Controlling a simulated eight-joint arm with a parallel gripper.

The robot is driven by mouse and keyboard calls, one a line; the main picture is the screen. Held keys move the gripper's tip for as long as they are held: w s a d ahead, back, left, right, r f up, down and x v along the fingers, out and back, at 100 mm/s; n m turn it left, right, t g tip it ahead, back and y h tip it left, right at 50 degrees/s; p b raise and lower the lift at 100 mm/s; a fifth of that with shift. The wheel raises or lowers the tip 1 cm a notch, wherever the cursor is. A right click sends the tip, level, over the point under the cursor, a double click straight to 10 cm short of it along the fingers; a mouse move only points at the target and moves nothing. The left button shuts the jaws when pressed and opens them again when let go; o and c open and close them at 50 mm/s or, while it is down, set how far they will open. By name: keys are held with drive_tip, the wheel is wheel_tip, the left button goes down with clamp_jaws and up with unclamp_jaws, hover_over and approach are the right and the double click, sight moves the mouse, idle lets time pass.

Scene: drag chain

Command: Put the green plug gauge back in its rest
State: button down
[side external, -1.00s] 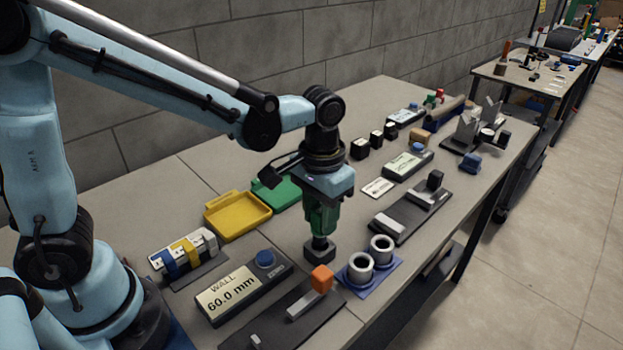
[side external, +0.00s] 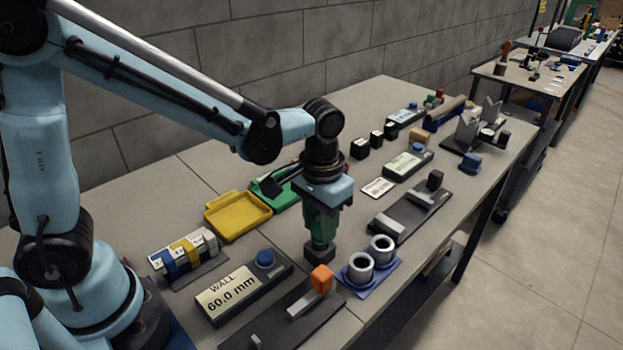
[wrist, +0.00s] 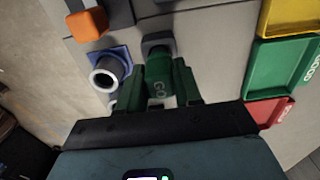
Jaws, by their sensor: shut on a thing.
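My gripper (side external: 320,232) points down near the middle of the bench and is shut on the green plug gauge. In the wrist view the gauge (wrist: 159,78) is a green cylinder marked "GO" between my green fingers. A dark square block, the rest (side external: 320,255), stands directly below my fingers. It also shows in the wrist view (wrist: 156,40), at the far end of the gauge. The gauge is in line with the rest, and its lower end is hidden there. I cannot tell whether it is fully seated.
Two grey rings (side external: 361,268) on a blue base stand close to the right. An orange block (side external: 321,279) on a dark fixture and the "WALL 60.0 mm" display (side external: 228,289) are in front. A yellow tray (side external: 238,216) and a green tray (side external: 287,193) lie behind left.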

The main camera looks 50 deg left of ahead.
drive_tip(key=shift+f, duration=1.05)
idle(0.5)
drive_tip(key=c, duration=0.7)
unclamp_jaws()
drive_tip(key=shift+r, duration=0.1)
wheel_tip(320, 180, up, 12)
idle(0.3)
drive_tip(key=shift+s+a+f+t, duration=0.35)
drive_tip(key=shift+s+a+t, duration=0.75)
drive_tip(key=shift+a, duration=0.55)
drive_tip(key=shift+s+a+f+t, duration=0.4)
drive_tip(key=shift+s+a+t, duration=0.35)
drive_tip(key=shift+a+t, duration=0.75)
drive_tip(key=shift+s+a+f+t, duration=0.35)
drive_tip(key=shift+s+a+t, duration=0.65)
drive_tip(key=shift+a, duration=0.85)
